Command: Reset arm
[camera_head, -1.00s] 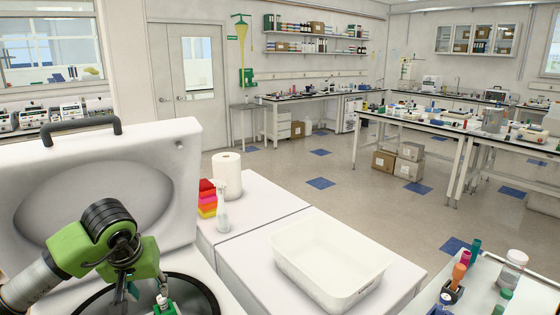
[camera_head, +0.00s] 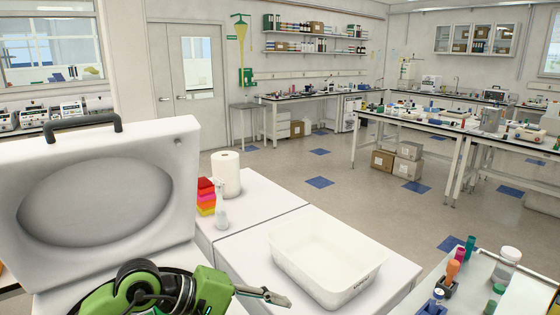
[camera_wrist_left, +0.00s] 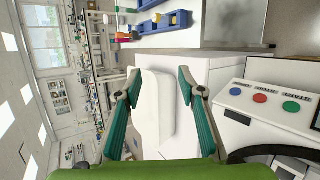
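My left gripper (camera_head: 272,296) is at the bottom of the head view, in front of the open-lidded white machine and pointing right towards the white tub. In the left wrist view the left gripper (camera_wrist_left: 158,82) has its two green fingers spread apart with nothing between them. The white tub (camera_wrist_left: 157,110) shows beyond the gap, apart from the fingers. My right gripper is not in view.
The machine's raised lid (camera_head: 180,190) stands at left; its buttons (camera_wrist_left: 260,98) show in the wrist view. Bottles stand lower right.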

